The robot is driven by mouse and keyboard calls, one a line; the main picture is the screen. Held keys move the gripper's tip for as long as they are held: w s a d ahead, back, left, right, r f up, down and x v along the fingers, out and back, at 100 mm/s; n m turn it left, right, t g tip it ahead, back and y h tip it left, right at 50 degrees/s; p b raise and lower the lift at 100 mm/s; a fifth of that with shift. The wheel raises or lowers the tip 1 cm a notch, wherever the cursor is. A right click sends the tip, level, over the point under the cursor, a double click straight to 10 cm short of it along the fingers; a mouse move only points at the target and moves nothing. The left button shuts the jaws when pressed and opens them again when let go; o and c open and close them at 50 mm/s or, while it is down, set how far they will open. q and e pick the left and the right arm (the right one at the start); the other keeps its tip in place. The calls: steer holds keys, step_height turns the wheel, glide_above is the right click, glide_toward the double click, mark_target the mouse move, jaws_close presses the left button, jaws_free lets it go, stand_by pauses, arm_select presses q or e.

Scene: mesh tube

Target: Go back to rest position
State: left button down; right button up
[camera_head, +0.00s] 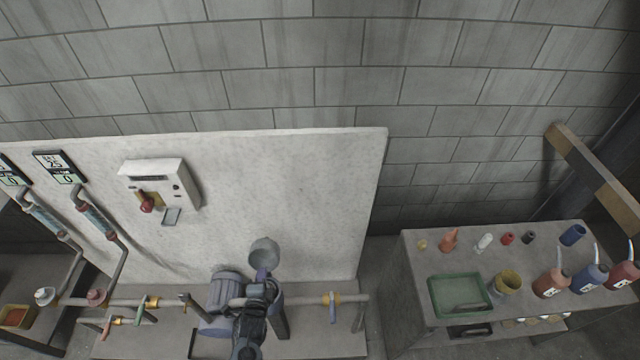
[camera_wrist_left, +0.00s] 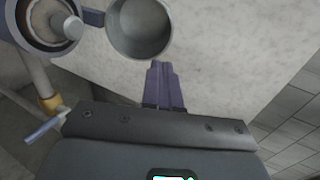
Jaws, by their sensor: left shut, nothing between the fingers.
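My left gripper (camera_head: 262,274) is in front of the pump in the head view, with its arm coming up from the bottom edge. Its purple fingers (camera_wrist_left: 165,75) are pressed together with nothing between them in the left wrist view. Just beyond the fingertips is a grey round cup-like opening (camera_head: 264,250), which also shows in the left wrist view (camera_wrist_left: 139,27). I cannot tell whether the fingers touch it. The blue-grey pump (camera_head: 222,290) is partly hidden by my arm. My right gripper is not in view.
A pale panel (camera_head: 300,190) stands behind, carrying a control box (camera_head: 158,184) with a red knob. Pipes with valve handles (camera_head: 332,305) run low along it. At right, a side table (camera_head: 415,265) holds a green tray (camera_head: 432,290), bottles (camera_head: 550,283) and small parts.

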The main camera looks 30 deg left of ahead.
arm_select(q)
steer(key=s+d+r+n+g+h, duration=0.7)
steer(key=s+d+r+n+g, duration=0.15)
steer(key=s+d+r, duration=0.7)
step_height(320, 180, up, 12)
steer(key=n+p, duration=0.1)
steer(key=p, duration=1.1)
step_height(320, 180, down, 63)
steer(key=b, duration=6.2)
steer(key=shift+s, duration=0.35)
steer(key=shift+r+t, duration=0.15)
steer(key=shift+t, duration=0.1)
